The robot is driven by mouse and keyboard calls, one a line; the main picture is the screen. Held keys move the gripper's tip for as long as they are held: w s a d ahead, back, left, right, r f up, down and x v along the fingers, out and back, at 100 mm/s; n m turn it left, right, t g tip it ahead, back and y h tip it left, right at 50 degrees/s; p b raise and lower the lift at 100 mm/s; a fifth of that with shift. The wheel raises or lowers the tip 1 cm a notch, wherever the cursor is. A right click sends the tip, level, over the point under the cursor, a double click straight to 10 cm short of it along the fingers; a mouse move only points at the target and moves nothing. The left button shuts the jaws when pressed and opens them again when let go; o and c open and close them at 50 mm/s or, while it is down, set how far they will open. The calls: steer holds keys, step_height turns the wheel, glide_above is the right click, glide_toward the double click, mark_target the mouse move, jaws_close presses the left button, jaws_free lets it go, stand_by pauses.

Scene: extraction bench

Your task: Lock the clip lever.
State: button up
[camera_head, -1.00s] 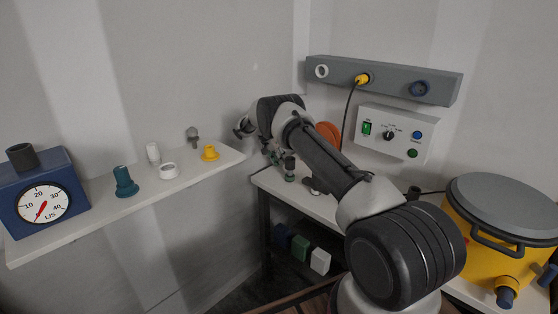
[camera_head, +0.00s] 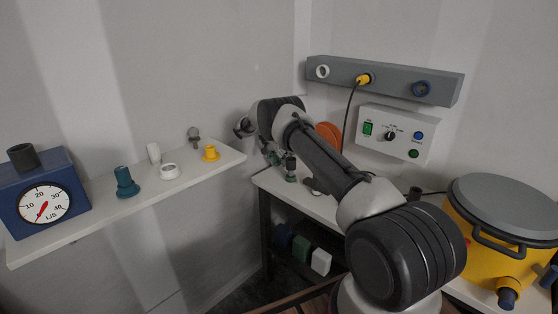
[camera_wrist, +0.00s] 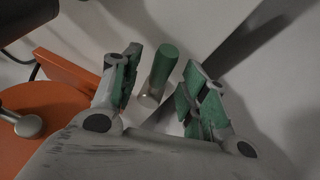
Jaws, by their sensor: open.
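In the wrist view a rod with a green grip (camera_wrist: 165,65) and a metallic lower end stands between the fingers; it looks like the clip lever's handle. My gripper (camera_wrist: 160,90) is open, with green-padded fingers on both sides of the handle. A gap shows on each side, wider on the right. The lever's pivot and base are hidden behind the gripper body. In the head view my gripper (camera_head: 285,167) is low over the bench's left end, and the lever cannot be made out there.
An orange disc (camera_wrist: 45,130) with a silver knob is left of my gripper. A control box (camera_head: 397,135) and a grey rail (camera_head: 390,83) are on the wall. A yellow canister (camera_head: 490,255) stands right. A shelf (camera_head: 100,215) with small fittings is left.

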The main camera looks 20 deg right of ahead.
step_height(320, 180, up, 10)
stand_by(0.4)
